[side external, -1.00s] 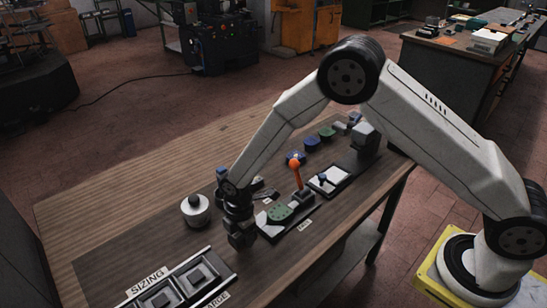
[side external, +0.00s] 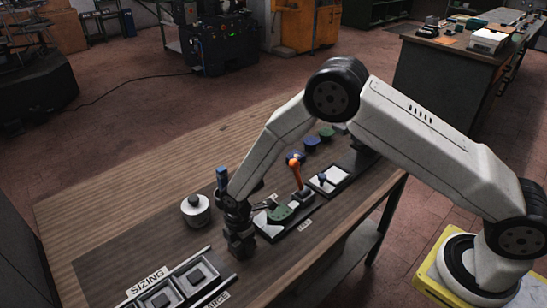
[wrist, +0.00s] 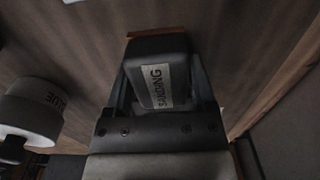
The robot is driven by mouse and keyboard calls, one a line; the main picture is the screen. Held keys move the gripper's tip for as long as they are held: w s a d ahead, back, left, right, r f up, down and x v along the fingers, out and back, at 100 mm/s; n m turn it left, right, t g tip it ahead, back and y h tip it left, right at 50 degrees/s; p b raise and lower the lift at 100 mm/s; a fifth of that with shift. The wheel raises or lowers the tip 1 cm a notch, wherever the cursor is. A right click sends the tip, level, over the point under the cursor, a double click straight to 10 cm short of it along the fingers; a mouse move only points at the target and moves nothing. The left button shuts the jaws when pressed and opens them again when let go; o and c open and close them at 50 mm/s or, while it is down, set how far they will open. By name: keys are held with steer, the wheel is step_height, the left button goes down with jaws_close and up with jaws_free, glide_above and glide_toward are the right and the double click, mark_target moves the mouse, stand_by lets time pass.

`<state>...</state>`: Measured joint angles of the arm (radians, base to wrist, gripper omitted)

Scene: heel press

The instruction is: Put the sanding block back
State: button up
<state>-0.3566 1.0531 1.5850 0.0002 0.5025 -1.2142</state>
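The sanding block (wrist: 157,68) is a dark block with a white label reading SANDING. In the wrist view it sits between the two fingers of my gripper (wrist: 166,92), which appear shut on its sides. In the side view my gripper (side external: 239,241) points down near the front of the bench, left of the press fixture. There the block is dark against the dark fingers and hard to separate from them. I cannot tell whether its underside touches the bench.
A white-and-grey glue pot (side external: 196,210) stands left of my gripper; it also shows in the wrist view (wrist: 30,115). The sizing tray (side external: 177,289) lies at the front. A fixture with a green pad (side external: 281,213) and orange-knobbed lever (side external: 295,172) is close on the right.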

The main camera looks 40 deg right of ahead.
steer(key=shift+o, duration=1.4)
steer(key=shift+r, duration=0.1)
step_height(320, 180, up, 12)
steer(key=shift+d+r, duration=0.1)
steer(key=s+d+r+m+t, duration=0.1)
steer(key=s+d+r+m, duration=0.3)
steer(key=s+d+m, duration=0.4)
steer(key=s+d+r+m+t, duration=0.1)
steer(key=s+d+r+m, duration=0.3)
steer(key=s+d+m, duration=0.4)
steer(key=shift+s+d+m+t, duration=0.3)
steer(key=shift+s+m, duration=0.15)
steer(key=shift+m, duration=0.55)
